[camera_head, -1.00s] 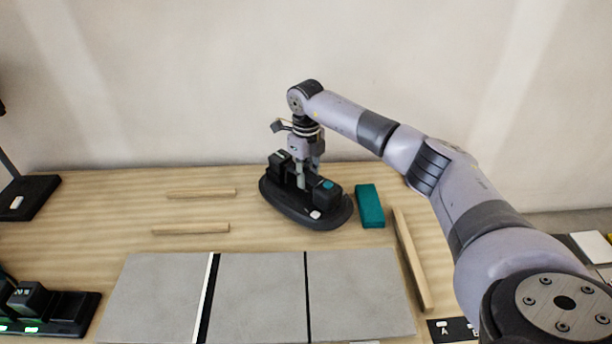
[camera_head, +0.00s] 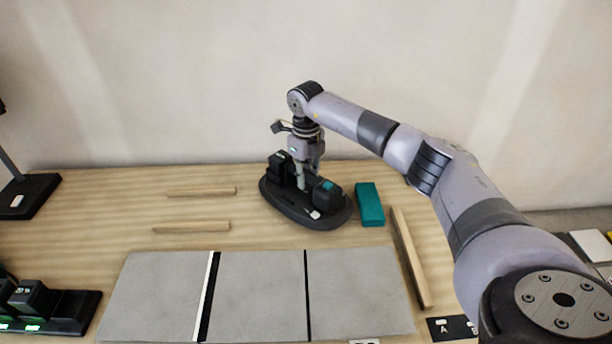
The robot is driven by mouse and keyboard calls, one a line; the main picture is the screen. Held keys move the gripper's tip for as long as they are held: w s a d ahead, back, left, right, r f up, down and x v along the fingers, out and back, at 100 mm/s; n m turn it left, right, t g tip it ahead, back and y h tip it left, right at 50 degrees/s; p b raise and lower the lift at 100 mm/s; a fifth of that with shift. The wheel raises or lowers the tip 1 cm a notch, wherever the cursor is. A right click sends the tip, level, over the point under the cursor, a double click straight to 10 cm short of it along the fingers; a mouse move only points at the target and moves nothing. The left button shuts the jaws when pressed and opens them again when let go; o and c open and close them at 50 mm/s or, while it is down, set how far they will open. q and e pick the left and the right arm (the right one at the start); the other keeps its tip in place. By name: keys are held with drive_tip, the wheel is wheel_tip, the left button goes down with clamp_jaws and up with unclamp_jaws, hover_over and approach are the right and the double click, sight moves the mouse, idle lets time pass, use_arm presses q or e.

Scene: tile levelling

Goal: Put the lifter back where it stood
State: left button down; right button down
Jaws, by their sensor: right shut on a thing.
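The lifter (camera_head: 328,211) is a black oval-based tool with two dark blocks on top, one with a teal mark. It stands on the wooden table behind the grey tiles. My right gripper (camera_head: 301,180) points down at the middle of the lifter, between its two blocks, and is shut on it. The fingertips are partly hidden by the blocks. The lifter's base looks flat on or very close to the table; I cannot tell which. My left gripper is not in view.
A teal block (camera_head: 369,205) lies just right of the lifter. Wooden strips lie at left (camera_head: 192,227) and right (camera_head: 411,258). Grey tiles (camera_head: 258,297) fill the front. A black charger-like rack (camera_head: 72,312) is front left, a black stand (camera_head: 28,197) back left.

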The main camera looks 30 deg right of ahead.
drive_tip(key=shift+f, duration=0.35)
idle(0.7)
drive_tip(key=c, duration=1.4)
unclamp_jaws()
